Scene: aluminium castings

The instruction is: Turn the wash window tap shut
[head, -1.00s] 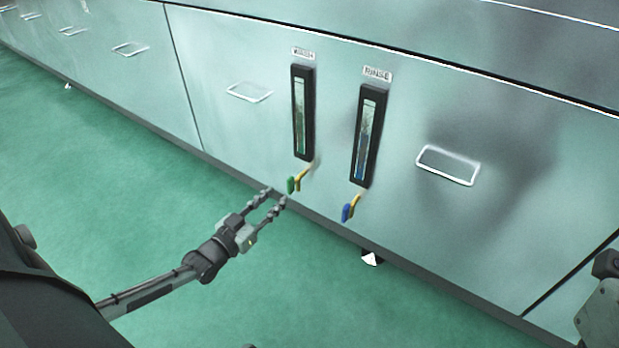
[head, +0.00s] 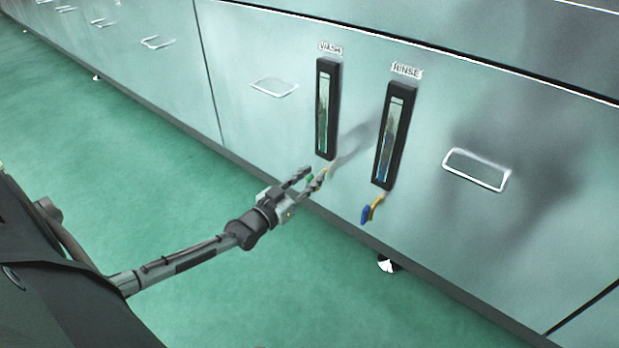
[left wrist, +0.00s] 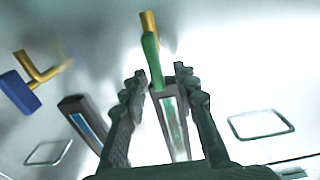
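The wash window (head: 326,110) is a dark-framed upright gauge on the pale cabinet front, labelled WASH. Its tap below has a green handle (head: 310,179) on a brass stem, partly hidden by my left gripper (head: 312,178). In the left wrist view the green handle (left wrist: 151,55) reaches between the open fingertips (left wrist: 160,76), with a brass part beyond it. The fingers stand on either side of the handle; I cannot tell whether either touches it. The wash window (left wrist: 173,122) shows between the fingers. My right gripper is not in view.
The rinse window (head: 391,135) stands to the right, with a blue-handled tap (head: 366,215) below it; the blue handle (left wrist: 20,93) is at the left in the wrist view. A recessed handle (head: 476,169) is further right. The green floor (head: 330,300) in front is clear.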

